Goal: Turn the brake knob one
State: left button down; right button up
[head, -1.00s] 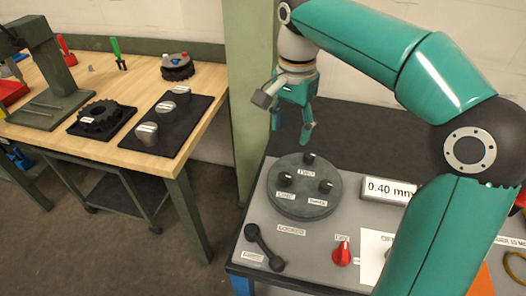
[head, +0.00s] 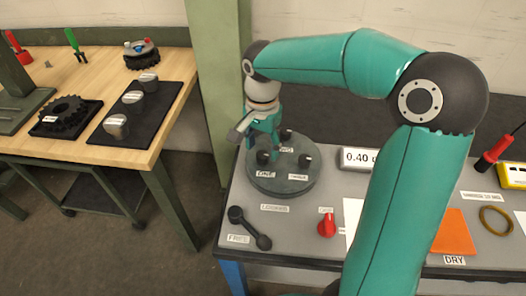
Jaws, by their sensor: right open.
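A round dark grey disc (head: 284,187) on the grey bench carries three black knobs. The brake knob one (head: 264,157) is at the disc's left, above its white ONE label. Knob two (head: 287,134) is at the back and knob three (head: 305,161) at the right. My right gripper (head: 262,146) is open and points down over the left part of the disc, close to knob one. Whether its fingers touch or straddle that knob cannot be told. My left gripper is out of view.
On the grey bench (head: 300,235) are a black lever (head: 250,229) between the LOCKED and FREE labels, a red knob (head: 326,226), a 0.40 readout (head: 357,160), an orange pad (head: 453,233) and a ring (head: 495,220). A green post (head: 215,80) stands behind left; a wooden table (head: 150,150) is beyond.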

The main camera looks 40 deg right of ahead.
jog(key=shift+f, duration=1.35)
jog(key=shift+c, duration=0.3)
jog(key=shift+r, duration=0.1)
grip_shut()
